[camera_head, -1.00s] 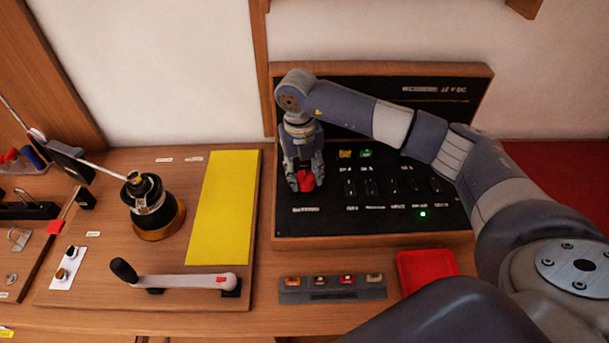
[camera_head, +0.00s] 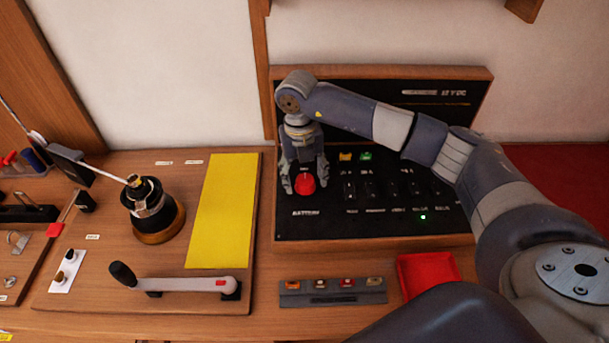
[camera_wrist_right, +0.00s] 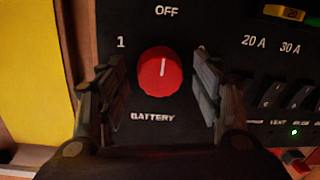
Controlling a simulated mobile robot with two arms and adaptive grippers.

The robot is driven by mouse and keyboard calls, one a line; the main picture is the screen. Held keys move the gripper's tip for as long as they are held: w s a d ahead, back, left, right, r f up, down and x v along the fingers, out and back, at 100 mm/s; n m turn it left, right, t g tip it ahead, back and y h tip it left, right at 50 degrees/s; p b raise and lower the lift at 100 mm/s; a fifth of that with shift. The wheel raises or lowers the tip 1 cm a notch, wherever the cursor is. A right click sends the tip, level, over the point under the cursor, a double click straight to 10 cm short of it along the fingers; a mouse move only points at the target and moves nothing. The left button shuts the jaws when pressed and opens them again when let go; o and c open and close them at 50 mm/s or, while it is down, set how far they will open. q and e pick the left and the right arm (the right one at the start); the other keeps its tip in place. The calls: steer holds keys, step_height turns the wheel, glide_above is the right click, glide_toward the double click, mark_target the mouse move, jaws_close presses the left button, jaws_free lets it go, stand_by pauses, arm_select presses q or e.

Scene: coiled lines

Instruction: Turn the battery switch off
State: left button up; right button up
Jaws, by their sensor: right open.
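The red round battery switch (camera_head: 305,184) is on the left of the black panel; it also shows in the right wrist view (camera_wrist_right: 160,75). Its white pointer line points up toward the "OFF" mark (camera_wrist_right: 166,11). A "1" mark (camera_wrist_right: 121,42) is at its upper left, and "BATTERY" is printed below. My right gripper (camera_head: 305,188) is open, with one finger on each side of the switch. In the wrist view, clear gaps separate both fingers from it. My left gripper is not in view.
The panel (camera_head: 345,224) also carries several black rocker switches (camera_head: 349,190), yellow and green fuses and a lit green light (camera_head: 423,217). A red tray (camera_head: 428,273) and a grey fuse strip (camera_head: 332,291) lie in front. A winch (camera_head: 152,205) and crank handle (camera_head: 175,282) are at left.

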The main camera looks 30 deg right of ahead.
mark_target(302, 180)
step_height(302, 180, up, 12)
steer(key=shift+a, duration=0.35)
stand_by(0.5)
